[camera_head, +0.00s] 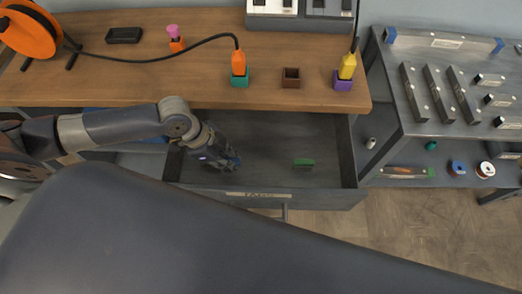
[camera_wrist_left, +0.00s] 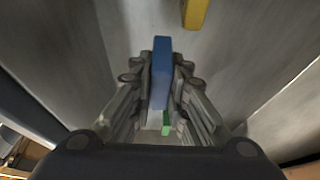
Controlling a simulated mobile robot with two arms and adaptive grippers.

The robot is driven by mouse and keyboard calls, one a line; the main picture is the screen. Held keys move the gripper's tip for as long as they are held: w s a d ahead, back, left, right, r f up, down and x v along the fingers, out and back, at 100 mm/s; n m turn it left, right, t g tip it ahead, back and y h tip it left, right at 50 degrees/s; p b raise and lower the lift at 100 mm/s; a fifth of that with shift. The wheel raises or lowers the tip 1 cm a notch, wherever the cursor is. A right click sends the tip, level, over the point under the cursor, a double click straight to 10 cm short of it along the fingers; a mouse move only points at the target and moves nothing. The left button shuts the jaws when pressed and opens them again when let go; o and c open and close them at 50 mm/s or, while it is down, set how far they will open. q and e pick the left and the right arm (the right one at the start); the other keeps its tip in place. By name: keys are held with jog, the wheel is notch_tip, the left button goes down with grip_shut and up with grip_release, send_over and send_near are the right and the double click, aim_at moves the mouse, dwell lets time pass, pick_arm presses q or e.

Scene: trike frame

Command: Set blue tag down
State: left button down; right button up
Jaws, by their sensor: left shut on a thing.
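My left gripper (camera_head: 230,162) reaches into the open grey drawer (camera_head: 270,140) below the wooden bench. In the left wrist view its two fingers (camera_wrist_left: 162,85) are shut on the blue tag (camera_wrist_left: 161,62), a long narrow block pointing away from the palm. The blue tag shows only as a small blue patch at the fingertips in the head view (camera_head: 236,161). I cannot tell whether it touches the drawer floor. A green tag (camera_head: 303,162) lies in the drawer, right of the gripper and apart from it. My right gripper is not in view.
A yellow block (camera_wrist_left: 195,12) lies ahead of the fingers in the left wrist view. The wooden bench (camera_head: 140,90) overhangs the drawer's back. The drawer's right wall (camera_head: 347,150) and labelled front (camera_head: 300,197) bound it. A grey shelf unit (camera_head: 420,120) stands right.

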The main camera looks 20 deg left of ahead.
pick_arm(q)
send_over(266, 158)
jog(key=a, duration=0.2)
jog(key=shift+s+d+f, duration=0.2)
jog(key=shift+d+f, duration=0.05)
jog(key=shift+f, duration=2)
jog(key=shift+f, duration=0.15)
jog(key=c, duration=1.6)
grip_release()
jog(key=shift+o, duration=0.2)
jog(key=v, duration=1.2)
jog(key=shift+r+p, duration=0.2)
jog(key=shift+p, duration=0.2)
jog(key=shift+s, duration=0.1)
